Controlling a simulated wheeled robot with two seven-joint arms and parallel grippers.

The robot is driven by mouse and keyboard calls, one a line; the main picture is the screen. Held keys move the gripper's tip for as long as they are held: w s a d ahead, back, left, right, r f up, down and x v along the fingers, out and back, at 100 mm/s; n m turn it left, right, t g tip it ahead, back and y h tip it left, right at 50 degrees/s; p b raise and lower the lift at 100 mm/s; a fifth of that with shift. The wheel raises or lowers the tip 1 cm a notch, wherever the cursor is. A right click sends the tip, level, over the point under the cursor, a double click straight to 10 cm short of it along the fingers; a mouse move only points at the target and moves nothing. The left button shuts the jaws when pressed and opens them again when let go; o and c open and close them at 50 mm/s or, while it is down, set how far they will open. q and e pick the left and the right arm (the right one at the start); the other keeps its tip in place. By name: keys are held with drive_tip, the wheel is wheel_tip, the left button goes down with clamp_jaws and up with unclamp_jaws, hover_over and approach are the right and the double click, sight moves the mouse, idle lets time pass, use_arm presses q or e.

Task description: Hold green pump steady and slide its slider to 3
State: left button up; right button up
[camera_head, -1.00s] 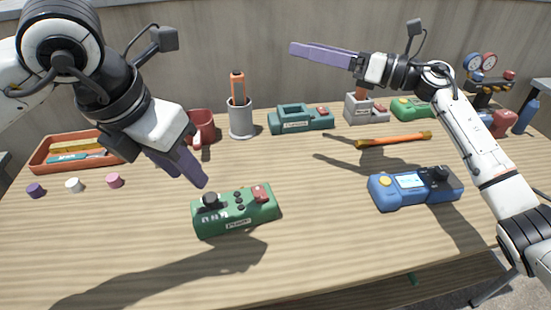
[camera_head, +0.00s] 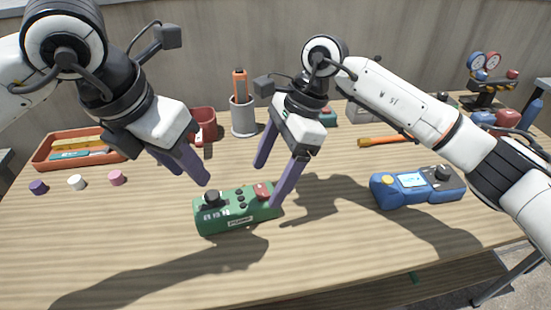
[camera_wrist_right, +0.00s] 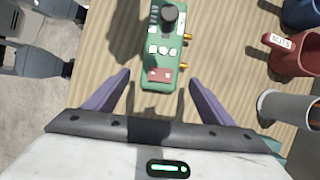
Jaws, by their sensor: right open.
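My right gripper (camera_head: 268,186) is open and empty, pointing down at the pump's red-button end. In the right wrist view the pump (camera_wrist_right: 160,50) lies ahead, between the lines of the open fingers. My left gripper (camera_head: 193,178) hangs above and left of the pump, apart from it; its finger gap is unclear.
A blue device (camera_head: 417,188) lies to the right. A red tray (camera_head: 45,160), small caps (camera_head: 116,178), a red mug (camera_head: 203,122) and a grey cup (camera_head: 242,117) stand behind and left. An orange stick (camera_head: 385,141) lies farther back. The front table is clear.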

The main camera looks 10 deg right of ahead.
sight(211, 194)
drive_tip(key=x, duration=0.6)
drive_tip(key=shift+a+f, duration=0.2)
drive_tip(key=shift+f, duration=0.05)
drive_tip(key=c, duration=1.6)
use_arm(q)
drive_tip(key=shift+o, duration=1.2)
use_arm(e)
drive_tip(key=shift+c, duration=0.2)
use_arm(q)
drive_tip(key=w+d+r+m+g+y, duration=0.2)
drive_tip(key=w+r+m+g, duration=0.1)
drive_tip(key=m, duration=0.3)
drive_tip(key=f, duration=1.1)
drive_tip(key=shift+w+d+f, duration=0.2)
drive_tip(key=shift+f, duration=0.2)
use_arm(e)
drive_tip(key=shift+r, duration=0.1)
